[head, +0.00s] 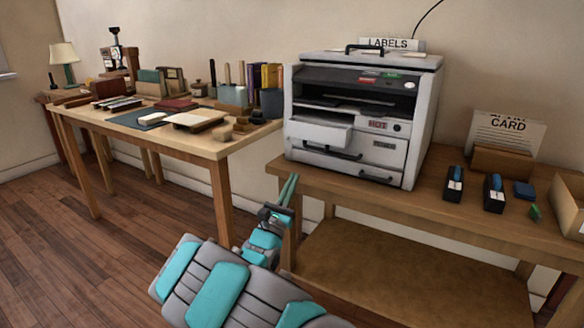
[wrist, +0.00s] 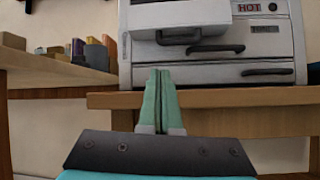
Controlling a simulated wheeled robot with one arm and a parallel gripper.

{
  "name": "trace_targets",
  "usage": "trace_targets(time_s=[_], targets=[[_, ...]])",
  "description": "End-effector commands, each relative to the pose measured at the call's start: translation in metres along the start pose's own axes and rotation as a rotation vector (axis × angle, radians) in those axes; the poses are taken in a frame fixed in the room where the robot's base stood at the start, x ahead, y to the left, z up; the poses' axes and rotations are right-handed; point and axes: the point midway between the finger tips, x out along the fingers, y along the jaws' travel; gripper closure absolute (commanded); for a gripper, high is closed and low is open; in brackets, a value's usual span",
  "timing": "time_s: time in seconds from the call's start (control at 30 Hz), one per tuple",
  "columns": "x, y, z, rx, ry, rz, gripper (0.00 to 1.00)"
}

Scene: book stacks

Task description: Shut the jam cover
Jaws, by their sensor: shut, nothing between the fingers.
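A white and grey machine (head: 427,120) with a dark open upper front stands on the wooden bench. A pale box-like panel (head: 320,132), which looks like the jam cover, juts out at its front left. It also shows at the top of the wrist view (wrist: 178,14), cut by the frame edge. Dark handles (head: 333,152) and a HOT label (head: 377,125) are on the front below and beside it. My gripper (head: 291,184) is shut and empty, low in front of the bench's left end. In the wrist view its green fingers (wrist: 161,85) point at the machine, below the panel and apart from it.
The bench (head: 455,207) holds two dark blue-topped devices (head: 494,193), a CARD sign (head: 507,132) and a wooden tray (head: 568,205) at right. A table (head: 212,148) with books and bins stands at left. Open wooden floor (head: 100,245) lies in front of it.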

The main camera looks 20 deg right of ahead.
Motion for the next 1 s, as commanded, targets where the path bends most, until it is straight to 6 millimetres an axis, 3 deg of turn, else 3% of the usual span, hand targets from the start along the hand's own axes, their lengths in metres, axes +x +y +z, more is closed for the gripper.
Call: trace_targets(time_s=[0.5, 0.7, 1.0], targets=[[0.081, -0.002, 0.002, 0.002, -0.003, -0.006, 1.00], [0.091, -0.002, 0.002, 0.001, -0.002, -0.005, 1.00], [0.092, -0.002, 0.002, 0.001, -0.002, -0.004, 1.00]])
